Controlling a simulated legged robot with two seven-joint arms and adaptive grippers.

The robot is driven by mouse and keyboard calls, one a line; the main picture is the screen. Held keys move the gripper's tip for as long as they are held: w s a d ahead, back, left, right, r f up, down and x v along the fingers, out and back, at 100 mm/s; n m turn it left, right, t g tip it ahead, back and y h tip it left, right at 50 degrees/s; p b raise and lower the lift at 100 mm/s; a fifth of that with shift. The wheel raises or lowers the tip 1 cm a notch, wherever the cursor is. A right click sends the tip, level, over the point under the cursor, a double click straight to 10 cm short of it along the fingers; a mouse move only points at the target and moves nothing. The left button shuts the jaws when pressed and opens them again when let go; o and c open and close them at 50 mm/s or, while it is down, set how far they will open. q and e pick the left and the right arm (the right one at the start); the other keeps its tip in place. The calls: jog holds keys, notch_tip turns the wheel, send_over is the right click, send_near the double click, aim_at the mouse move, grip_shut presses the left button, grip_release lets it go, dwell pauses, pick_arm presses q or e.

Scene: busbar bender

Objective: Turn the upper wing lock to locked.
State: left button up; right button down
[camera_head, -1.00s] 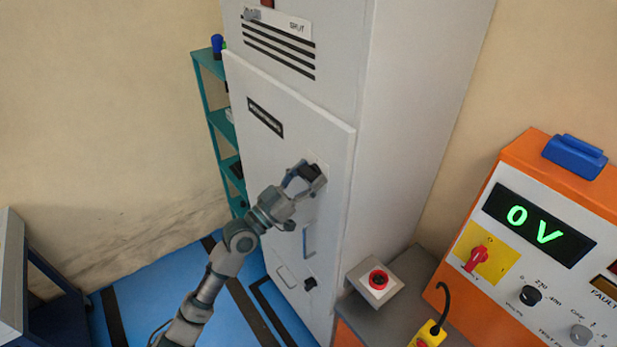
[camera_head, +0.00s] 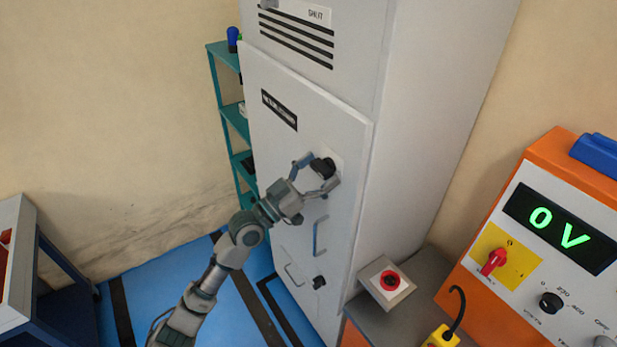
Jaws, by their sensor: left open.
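The upper wing lock (camera_head: 324,166) is a black knob on a pale plate near the right edge of the grey cabinet door (camera_head: 285,160). My left gripper (camera_head: 320,176) is open, with one finger above left of the lock and the other below right of it. I cannot tell whether the fingers touch it. A second black wing lock (camera_head: 319,282) sits lower on the door, below the blue handle (camera_head: 320,236). My right gripper is not in view.
An orange test panel (camera_head: 540,240) reading 0 V stands at the right. A teal shelf (camera_head: 236,120) stands behind the cabinet's left side. Blue floor (camera_head: 180,270) is open at lower left.

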pick_arm(q)
jog(key=v, duration=1.1)
jog(key=shift+a+f, duration=0.2)
jog(key=shift+a, duration=0.15)
jog(key=shift+d, duration=0.1)
